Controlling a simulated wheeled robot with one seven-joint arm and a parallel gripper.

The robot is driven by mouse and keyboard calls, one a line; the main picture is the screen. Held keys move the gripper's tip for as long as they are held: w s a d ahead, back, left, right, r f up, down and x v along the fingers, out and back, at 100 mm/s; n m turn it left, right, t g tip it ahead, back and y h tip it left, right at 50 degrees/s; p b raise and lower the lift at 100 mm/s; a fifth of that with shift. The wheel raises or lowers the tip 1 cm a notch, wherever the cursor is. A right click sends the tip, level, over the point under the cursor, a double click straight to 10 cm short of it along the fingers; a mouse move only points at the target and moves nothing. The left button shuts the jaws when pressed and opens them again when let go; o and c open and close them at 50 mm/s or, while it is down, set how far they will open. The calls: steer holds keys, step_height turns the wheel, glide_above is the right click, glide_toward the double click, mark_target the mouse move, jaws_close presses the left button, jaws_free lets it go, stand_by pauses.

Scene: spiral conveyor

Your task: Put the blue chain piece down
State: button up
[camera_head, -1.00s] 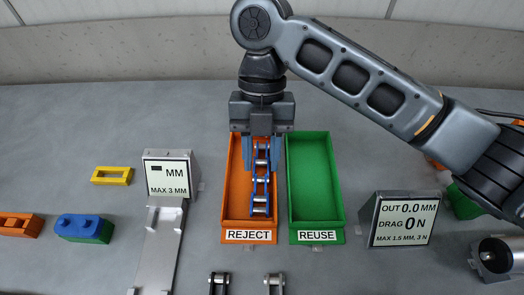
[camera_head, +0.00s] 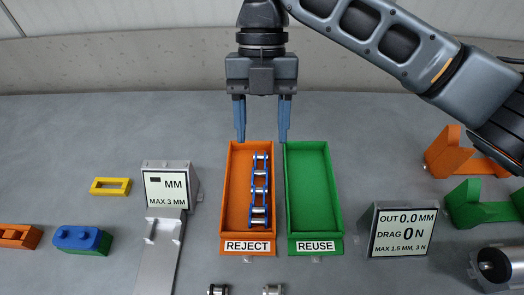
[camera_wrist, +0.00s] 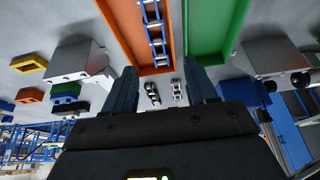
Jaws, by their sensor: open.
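The blue chain piece (camera_head: 259,190) lies in the orange REJECT tray (camera_head: 233,205), lengthwise along its right side. It also shows in the wrist view (camera_wrist: 154,30), inside the orange tray (camera_wrist: 125,22). My gripper (camera_head: 262,138) is open and empty. Its two blue fingers are spread above the far ends of the trays, apart from the chain. In the wrist view the fingers (camera_wrist: 160,92) are wide apart with nothing between them. The green REUSE tray (camera_head: 313,200) stands directly right of the orange tray and is empty.
A MAX 3 MM gauge (camera_head: 168,187) stands left of the trays; an OUT/DRAG display (camera_head: 402,230) stands right. Further left are a yellow frame (camera_head: 110,186) and a blue-green block (camera_head: 82,239). Orange and green brackets (camera_head: 450,152) are at right. Two small chain links (camera_head: 272,290) lie in front.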

steer(key=v, duration=0.5)
steer(key=shift+s+a, duration=0.1)
